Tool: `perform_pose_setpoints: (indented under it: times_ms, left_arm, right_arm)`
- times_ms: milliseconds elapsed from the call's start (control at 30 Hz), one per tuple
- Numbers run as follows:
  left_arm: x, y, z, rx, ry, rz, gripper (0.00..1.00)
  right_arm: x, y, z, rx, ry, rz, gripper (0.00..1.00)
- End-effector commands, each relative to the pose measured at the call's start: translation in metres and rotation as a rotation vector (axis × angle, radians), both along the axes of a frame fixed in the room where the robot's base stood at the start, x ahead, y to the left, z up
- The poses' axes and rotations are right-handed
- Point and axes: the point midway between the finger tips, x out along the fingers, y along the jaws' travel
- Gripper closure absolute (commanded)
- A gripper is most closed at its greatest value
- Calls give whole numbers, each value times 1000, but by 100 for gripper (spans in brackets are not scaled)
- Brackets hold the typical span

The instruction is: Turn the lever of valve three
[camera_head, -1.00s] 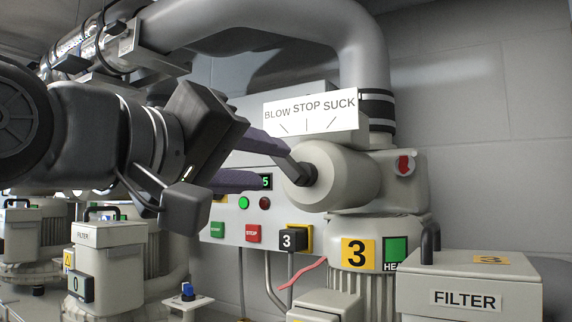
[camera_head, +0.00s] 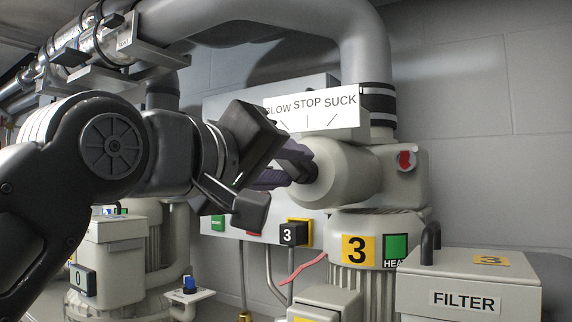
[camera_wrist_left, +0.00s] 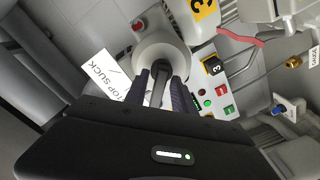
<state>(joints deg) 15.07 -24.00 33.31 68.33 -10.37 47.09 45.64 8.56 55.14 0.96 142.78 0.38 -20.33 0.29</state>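The valve three body is a pale grey cylinder (camera_head: 345,178) below a sign (camera_head: 335,103) reading BLOW STOP SUCK. Its dark lever (camera_wrist_left: 159,84) sticks out of the hub towards my left wrist camera. My left gripper (camera_head: 297,170) is at the hub, its purple-grey fingers reaching in from the left. In the left wrist view, the fingers (camera_wrist_left: 161,88) stand on either side of the lever, with gaps between, so it looks open around it. In the head view the fingers and gripper body hide most of the lever. My right gripper is not in view.
A panel with a black number 3 box (camera_head: 293,233) and a green button (camera_head: 218,223) is behind my gripper. A FILTER box (camera_head: 466,290) stands front right. A large grey pipe (camera_head: 365,60) rises above the valve. A blue-knobbed valve (camera_head: 189,284) sits lower left.

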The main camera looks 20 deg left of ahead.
Motion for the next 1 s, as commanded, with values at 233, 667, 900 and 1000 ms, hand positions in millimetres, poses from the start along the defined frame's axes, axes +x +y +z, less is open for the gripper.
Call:
perform_pose_setpoints:
  times_ms: [233,667,900,1000]
  left_arm:
    - [0,0,0,0,1,0,100]
    - [0,0,0,47,-6,-1,100]
    - [0,-2,1,170,-22,-1,100]
    - [0,-3,2,243,-33,-3,100]
  right_arm:
    - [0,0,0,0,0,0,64]
    - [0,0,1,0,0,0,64]
    - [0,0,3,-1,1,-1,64]
    - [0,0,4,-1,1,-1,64]
